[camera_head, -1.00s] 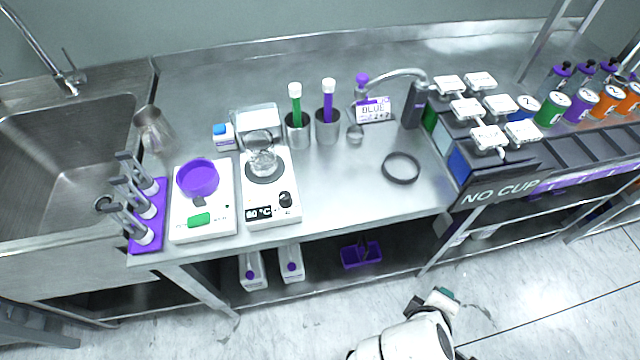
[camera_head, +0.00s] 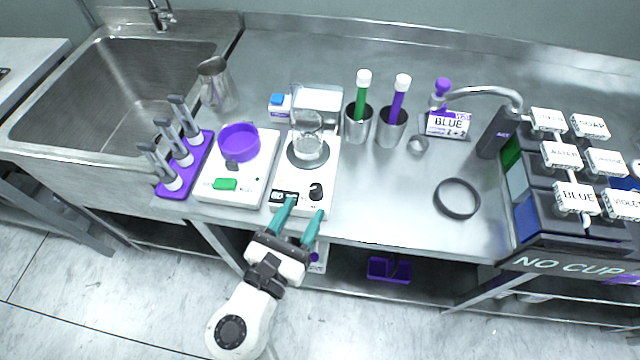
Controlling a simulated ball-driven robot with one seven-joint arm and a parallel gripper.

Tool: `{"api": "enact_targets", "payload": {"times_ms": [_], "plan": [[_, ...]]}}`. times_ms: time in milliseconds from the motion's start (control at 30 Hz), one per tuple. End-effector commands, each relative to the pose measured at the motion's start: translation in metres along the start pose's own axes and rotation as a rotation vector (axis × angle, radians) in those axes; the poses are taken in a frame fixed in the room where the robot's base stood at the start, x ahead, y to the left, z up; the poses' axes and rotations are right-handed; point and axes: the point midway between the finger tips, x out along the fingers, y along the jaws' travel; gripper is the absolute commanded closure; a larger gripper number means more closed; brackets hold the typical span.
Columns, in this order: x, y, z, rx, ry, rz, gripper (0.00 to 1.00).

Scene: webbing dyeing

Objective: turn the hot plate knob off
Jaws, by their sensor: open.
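The hot plate (camera_head: 289,181) is a white box near the front edge of the steel counter. Its black knob (camera_head: 316,191) is at the front right of its top, beside a small dark display (camera_head: 284,197). A glass beaker (camera_head: 310,150) stands on its round dark heating plate. My gripper (camera_head: 298,215) is open, with two teal fingers at the hot plate's front edge. The fingertips are just in front of the display and the knob, with the right fingertip close to the knob. I cannot tell whether it touches. Nothing is between the fingers.
Left of the hot plate is a white scale (camera_head: 258,187) with a purple dish (camera_head: 239,143). A purple rack (camera_head: 203,150) stands further left, beside the sink. Behind are steel cups (camera_head: 391,130) with green and purple tools. A black ring (camera_head: 457,198) lies right on otherwise clear counter.

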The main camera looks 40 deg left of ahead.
Motion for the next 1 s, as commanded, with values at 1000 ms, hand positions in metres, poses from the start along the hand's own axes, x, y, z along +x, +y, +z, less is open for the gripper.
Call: {"api": "enact_targets", "payload": {"times_ms": [1000], "plan": [[0.067, -0.001, 0.0, 0.002, 0.002, -0.002, 0.7]]}}
